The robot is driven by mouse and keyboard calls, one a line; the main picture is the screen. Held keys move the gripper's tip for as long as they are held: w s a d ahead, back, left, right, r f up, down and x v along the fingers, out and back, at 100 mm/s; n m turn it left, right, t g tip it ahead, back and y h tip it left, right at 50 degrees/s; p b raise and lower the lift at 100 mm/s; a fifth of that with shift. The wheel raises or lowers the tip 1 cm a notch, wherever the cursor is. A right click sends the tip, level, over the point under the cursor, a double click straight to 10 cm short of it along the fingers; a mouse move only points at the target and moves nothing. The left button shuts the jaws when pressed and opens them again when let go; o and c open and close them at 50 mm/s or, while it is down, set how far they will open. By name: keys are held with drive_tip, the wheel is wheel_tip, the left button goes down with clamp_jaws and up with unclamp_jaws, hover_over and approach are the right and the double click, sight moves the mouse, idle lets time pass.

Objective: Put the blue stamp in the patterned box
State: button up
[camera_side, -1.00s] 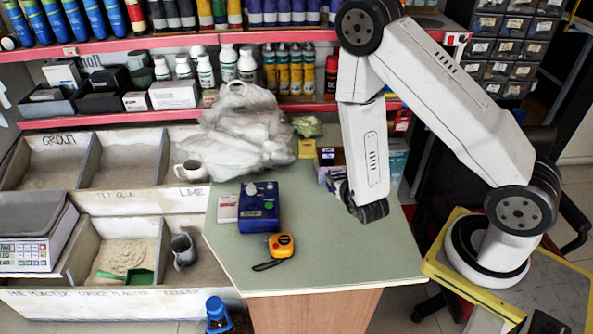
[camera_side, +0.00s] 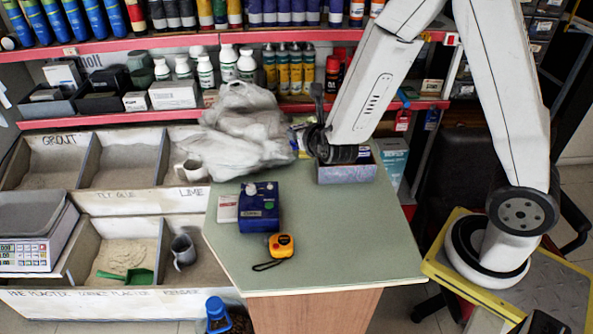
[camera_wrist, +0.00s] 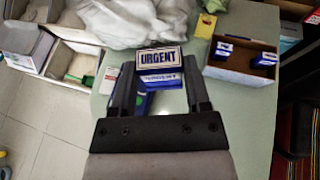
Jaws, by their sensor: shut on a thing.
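In the wrist view, my gripper (camera_wrist: 160,85) is shut on the blue stamp (camera_wrist: 160,58), a block with a pale face reading "URGENT". The patterned box (camera_wrist: 240,72) is open-topped, to the right of the stamp and apart from it, with blue items inside. In the side view, the box (camera_side: 347,174) stands at the back right of the green counter. My gripper (camera_side: 318,112) is at its left, near the bag; my wrist hides part of the box. The stamp cannot be made out in the side view.
A grey-white plastic bag (camera_side: 243,135) lies left of the box. A blue device (camera_side: 258,210), a white packet (camera_side: 228,209) and an orange tape measure (camera_side: 281,246) lie on the counter (camera_side: 350,240). A yellow carton (camera_wrist: 205,26) stands behind. The counter's front right is clear.

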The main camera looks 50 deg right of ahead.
drive_tip(key=w+a+r+n+y, duration=0.2)
drive_tip(key=a+r, duration=0.2)
drive_tip(key=r, duration=0.6)
drive_tip(key=s+d+f+m+g+h, duration=0.1)
drive_tip(key=s+d+f+m+h, duration=0.1)
drive_tip(key=s+d+f, duration=0.5)
drive_tip(key=s+d+f+m+g+h, duration=0.1)
drive_tip(key=s+d+f+m+h, duration=0.2)
drive_tip(key=s+d+f, duration=0.3)
drive_tip(key=shift+s+d+f+m+h, duration=0.35)
drive_tip(key=shift+d+f, duration=2.05)
drive_tip(key=shift+d, duration=1.6)
drive_tip(key=w+d+f, duration=0.1)
drive_tip(key=w, duration=0.1)
drive_tip(key=w+d+f, duration=0.1)
drive_tip(key=w, duration=0.2)
drive_tip(key=w+d+f, duration=0.2)
drive_tip(key=w, duration=0.1)
drive_tip(key=shift+w, duration=0.1)
drive_tip(key=shift+g, duration=0.3)
drive_tip(key=shift+w+d+f, duration=0.35)
drive_tip(key=shift+w+f, duration=0.3)
drive_tip(key=shift+f, duration=0.25)
drive_tip(key=shift+w+d+f, duration=0.3)
drive_tip(key=shift+w+f, duration=0.3)
drive_tip(key=shift+f, duration=0.3)
drive_tip(key=shift+w+d+f, duration=0.35)
drive_tip(key=shift+w+f, duration=0.3)
drive_tip(key=shift+f, duration=0.25)
